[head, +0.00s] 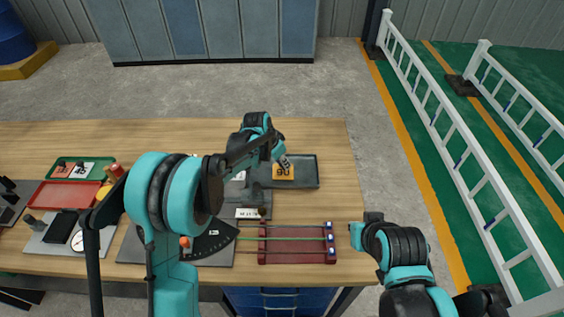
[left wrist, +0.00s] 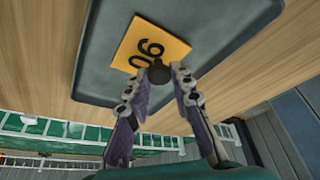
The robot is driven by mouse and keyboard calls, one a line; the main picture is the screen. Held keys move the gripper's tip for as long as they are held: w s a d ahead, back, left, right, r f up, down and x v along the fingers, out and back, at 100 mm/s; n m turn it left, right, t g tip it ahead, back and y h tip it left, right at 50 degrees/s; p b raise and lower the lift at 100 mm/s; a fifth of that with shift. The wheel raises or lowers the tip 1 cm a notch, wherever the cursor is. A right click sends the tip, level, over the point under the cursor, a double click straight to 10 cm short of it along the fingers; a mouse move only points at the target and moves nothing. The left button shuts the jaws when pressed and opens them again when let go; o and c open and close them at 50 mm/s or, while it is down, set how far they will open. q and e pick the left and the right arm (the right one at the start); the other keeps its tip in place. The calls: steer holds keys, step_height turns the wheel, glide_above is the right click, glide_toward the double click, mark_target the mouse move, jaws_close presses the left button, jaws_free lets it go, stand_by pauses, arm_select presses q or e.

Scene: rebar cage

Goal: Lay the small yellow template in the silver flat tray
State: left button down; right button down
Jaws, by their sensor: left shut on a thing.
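A dark red rack (head: 297,258) with coloured rods stands at the table's front. A dark plate with a curved scale (head: 215,235) lies left of it. A red tray (head: 72,194) and a green tray (head: 60,170) are at the left. The wooden table's back right is clear.

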arm_select(q)
steer(key=c, duration=1.3)
jaws_free()
steer(key=shift+r, duration=0.35)
steer(key=p+v, duration=0.4)
steer(key=v, duration=0.7)
steer(key=s+a+r+n+t+y, duration=0.1)
steer(key=s+a+r+n, duration=0.1)
steer(key=s+a+r, duration=0.3)
steer(key=s+a+r+n+t, duration=0.1)
steer(key=s+a+r+n, duration=0.15)
steer(key=s, duration=0.55)
steer(key=s+a+f+n, duration=0.1)
steer(key=s+a, duration=0.1)
steer(key=s, duration=0.3)
steer(key=s+a+f+n+t+y, duration=0.1)
steer(key=s+a+n, duration=0.1)
steer(key=s, duration=0.3)
steer(key=s+a+f+n+t+y, duration=0.1)
steer(key=s+a, duration=0.2)
steer(key=s, duration=0.2)
steer(key=shift+s+f+n, duration=0.15)
steer(key=shift+n, duration=0.1)
